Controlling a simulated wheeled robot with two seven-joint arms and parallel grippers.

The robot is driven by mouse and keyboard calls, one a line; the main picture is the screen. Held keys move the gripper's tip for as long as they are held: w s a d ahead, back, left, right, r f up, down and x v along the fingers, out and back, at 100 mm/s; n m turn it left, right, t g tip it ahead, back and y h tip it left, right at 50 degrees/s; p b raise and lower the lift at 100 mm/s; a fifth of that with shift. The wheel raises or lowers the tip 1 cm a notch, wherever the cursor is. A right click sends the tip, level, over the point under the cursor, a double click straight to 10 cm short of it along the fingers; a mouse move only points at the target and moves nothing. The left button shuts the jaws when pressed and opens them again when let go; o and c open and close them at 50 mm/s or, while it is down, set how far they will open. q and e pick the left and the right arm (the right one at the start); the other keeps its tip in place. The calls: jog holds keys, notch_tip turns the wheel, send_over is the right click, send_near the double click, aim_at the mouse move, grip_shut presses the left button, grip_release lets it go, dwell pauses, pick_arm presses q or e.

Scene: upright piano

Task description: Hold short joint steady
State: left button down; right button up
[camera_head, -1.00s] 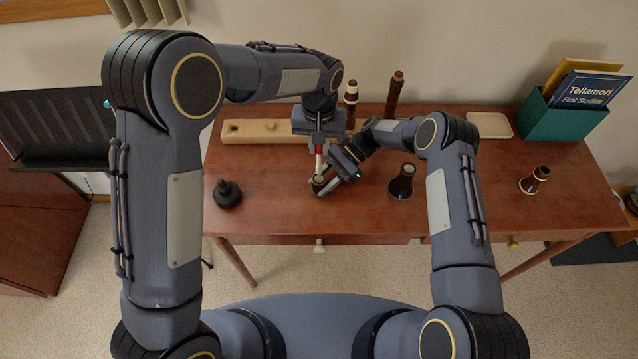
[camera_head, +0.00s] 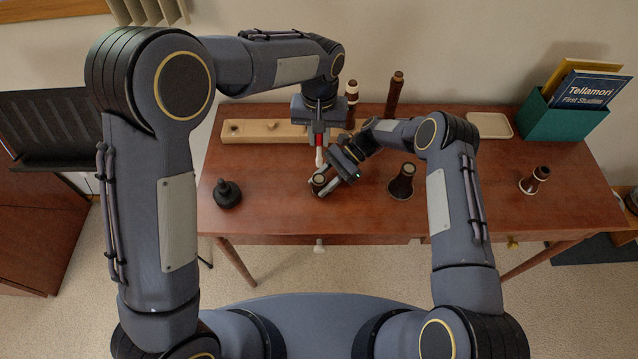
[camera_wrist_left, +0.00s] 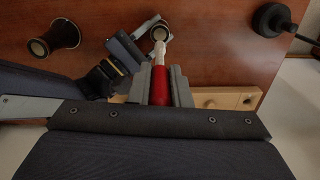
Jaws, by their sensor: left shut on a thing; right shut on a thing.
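The short joint (camera_head: 319,182), a small dark tube with a pale top rim, stands on the table near its front left. My right gripper (camera_head: 328,184) is shut on it from the right. My left gripper (camera_head: 318,136) is shut on a red-handled stick with a pale tip (camera_head: 319,152), pointing down above the joint. In the left wrist view the red handle (camera_wrist_left: 160,86) sits between the fingers. Its pale tip lies by the open end of the joint (camera_wrist_left: 161,33); I cannot tell whether they touch.
A dark flared piece (camera_head: 402,183) stands right of the joint, another (camera_head: 535,180) farther right. A black stand (camera_head: 227,194) is at left. Behind are a wooden block (camera_head: 237,131), two tall dark joints (camera_head: 394,95), a pale tray (camera_head: 490,125) and a green book box (camera_head: 565,118).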

jog(key=o, duration=1.1)
jog(key=shift+o, duration=0.2)
jog(key=v, duration=0.6)
jog(key=shift+w+d+r, duration=0.15)
jog(key=shift+w+d, duration=0.1)
jog(key=shift+w+d+r, duration=0.2)
jog(key=shift+d, duration=0.05)
